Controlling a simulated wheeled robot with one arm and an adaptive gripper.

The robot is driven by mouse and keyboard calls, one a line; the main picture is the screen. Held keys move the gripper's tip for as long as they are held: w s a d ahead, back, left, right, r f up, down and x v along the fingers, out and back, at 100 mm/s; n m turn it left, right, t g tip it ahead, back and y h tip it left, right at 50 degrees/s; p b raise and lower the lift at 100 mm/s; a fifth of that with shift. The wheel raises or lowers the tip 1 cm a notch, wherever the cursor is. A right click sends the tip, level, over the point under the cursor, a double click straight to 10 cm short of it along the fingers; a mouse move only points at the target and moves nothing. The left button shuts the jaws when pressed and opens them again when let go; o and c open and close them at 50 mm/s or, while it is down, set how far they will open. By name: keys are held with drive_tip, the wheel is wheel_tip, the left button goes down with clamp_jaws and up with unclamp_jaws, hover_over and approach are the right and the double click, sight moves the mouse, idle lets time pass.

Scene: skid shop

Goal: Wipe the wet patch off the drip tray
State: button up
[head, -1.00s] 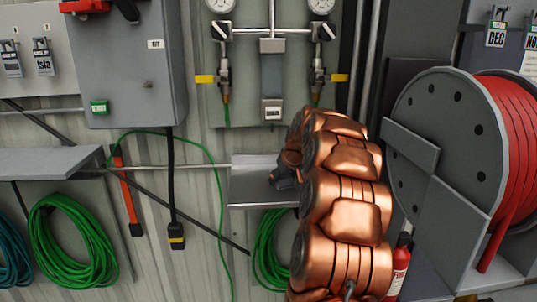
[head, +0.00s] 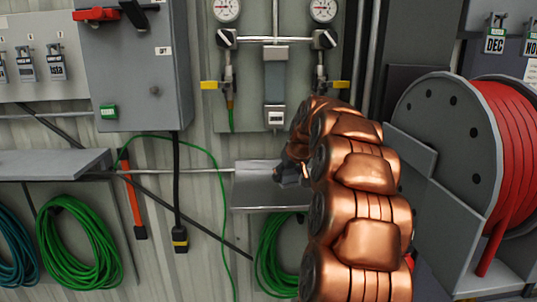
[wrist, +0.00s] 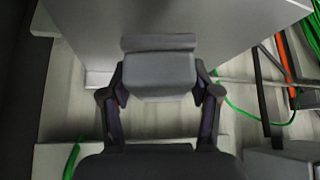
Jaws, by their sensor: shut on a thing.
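The drip tray (head: 255,187) is a grey metal shelf on the wall below the gauge panel in the head view. Its grey surface (wrist: 100,18) fills the top of the wrist view. My gripper (head: 289,173) is over the tray's right part, largely hidden behind my copper arm. In the wrist view my gripper (wrist: 160,80) has a finger on each side of a grey block (wrist: 160,62) and is shut on it. The block is at the tray; I cannot tell whether it touches the surface. I cannot make out a wet patch on the visible tray.
The gauge panel (head: 245,95) is above the tray, and a green hose coil (head: 273,255) hangs below it. A red hose reel (head: 445,130) stands right of my arm. A grey shelf (head: 50,163) and another green coil (head: 80,243) are at left.

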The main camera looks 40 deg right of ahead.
drive_tip(key=shift+r+p, duration=0.3)
drive_tip(key=shift+r, duration=1.25)
